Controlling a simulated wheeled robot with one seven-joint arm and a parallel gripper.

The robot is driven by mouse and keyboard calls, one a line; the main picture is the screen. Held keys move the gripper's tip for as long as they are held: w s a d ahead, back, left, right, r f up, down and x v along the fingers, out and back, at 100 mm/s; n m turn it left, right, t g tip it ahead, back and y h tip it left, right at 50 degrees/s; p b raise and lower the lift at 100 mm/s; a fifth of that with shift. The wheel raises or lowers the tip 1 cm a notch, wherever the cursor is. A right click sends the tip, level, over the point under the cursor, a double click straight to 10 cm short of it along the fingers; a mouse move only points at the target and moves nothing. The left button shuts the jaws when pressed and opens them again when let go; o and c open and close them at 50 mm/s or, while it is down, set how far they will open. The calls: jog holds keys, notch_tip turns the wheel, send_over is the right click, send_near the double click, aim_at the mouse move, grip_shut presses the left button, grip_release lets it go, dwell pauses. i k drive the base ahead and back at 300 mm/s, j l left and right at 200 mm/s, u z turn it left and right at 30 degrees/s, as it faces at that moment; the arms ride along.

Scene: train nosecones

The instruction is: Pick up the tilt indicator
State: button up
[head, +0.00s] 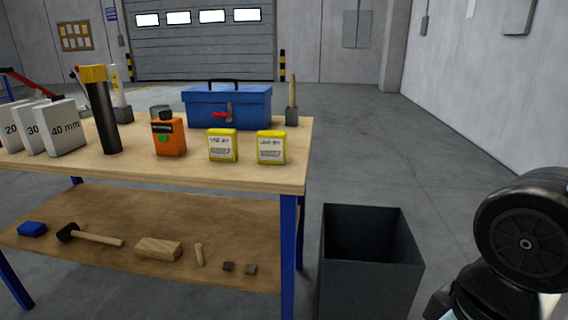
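No object on the table carries a label I can read as tilt indicator. An orange box-shaped device (169,138) with a black label and a small green patch stands upright near the table's front edge, and it may be the tilt indicator. Two yellow-edged packs with white printed faces, a left one (222,146) and a right one (271,148), stand to its right. Their small print is too blurred to tell. My gripper is not in view; only a dark part of my arm shows at the lower right, well apart from the table.
The wooden table (245,174) also bears white numbered blocks (64,128), a black cylinder with a yellow top (103,118) and a blue toolbox (228,107). A mallet (95,238) and blocks lie on the lower shelf. A dark open bin (370,283) stands right of the table.

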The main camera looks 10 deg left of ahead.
aim_at(272, 144)
jog(key=u, duration=0.8)
jog(key=i+j+u, duration=0.1)
jog(key=u, duration=0.35)
jog(key=i+u, duration=0.4)
jog(key=k+l, duration=0.05)
jog(key=k, duration=0.05)
